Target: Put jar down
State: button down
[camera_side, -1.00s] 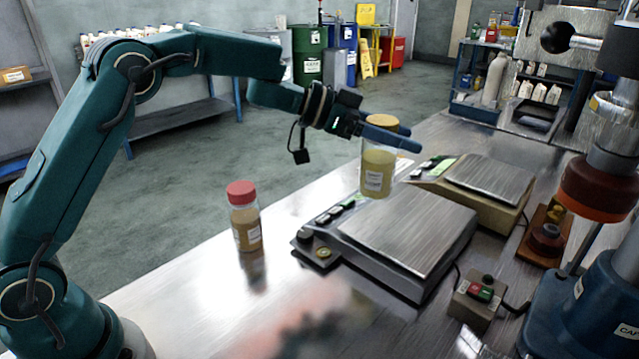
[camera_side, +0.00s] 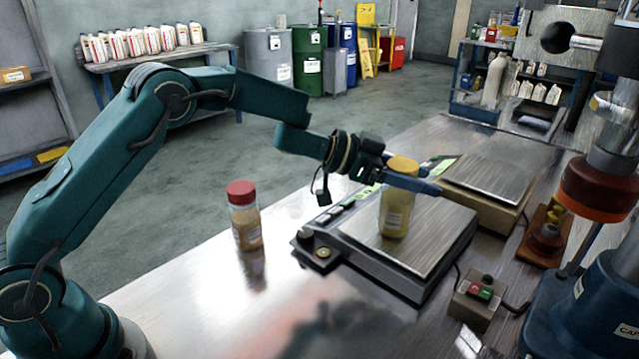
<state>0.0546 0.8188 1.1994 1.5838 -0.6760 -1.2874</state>
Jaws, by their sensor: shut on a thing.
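A jar with a yellow lid (camera_side: 396,212) and yellowish contents is upright at the near scale's metal plate (camera_side: 425,255). Its base appears at or very close to the plate; I cannot tell if it bears its full weight there. My gripper (camera_side: 412,180) is shut around the jar just below the lid, its blue fingers reaching across from the left. A second jar with a red lid (camera_side: 245,222) stands on the metal table to the left, apart from the gripper.
A second scale (camera_side: 490,178) stands behind the near one. A control box with red and green buttons (camera_side: 478,298) is at the front right, beside a blue press (camera_side: 585,310). The table's front left (camera_side: 190,310) is clear.

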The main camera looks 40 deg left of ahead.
jog(key=shift+c, duration=1)
grip_release()
jog(key=shift+f, duration=0.1)
jog(key=shift+s+a+r, duration=0.1)
jog(key=shift+r, duration=0.15)
jog(key=s+a+r+n+t+y, duration=0.2)
jog(key=s+a+r+n+y, duration=0.3)
jog(key=a, duration=0.3)
jog(key=s+a+r+n+t+y, duration=0.2)
jog(key=s+a+r+t+y, duration=0.1)
jog(key=s+a+r+y, duration=0.4)
jog(key=s+d+f+n+g+h, duration=0.1)
jog(key=s+f+g, duration=0.3)
jog(key=s, duration=0.6)
jog(key=s+d+f+n+g+h, duration=0.1)
jog(key=s+f+g, duration=0.4)
jog(key=s, duration=0.6)
jog(key=shift+d+f, duration=0.65)
jog(key=shift+f, duration=0.15)
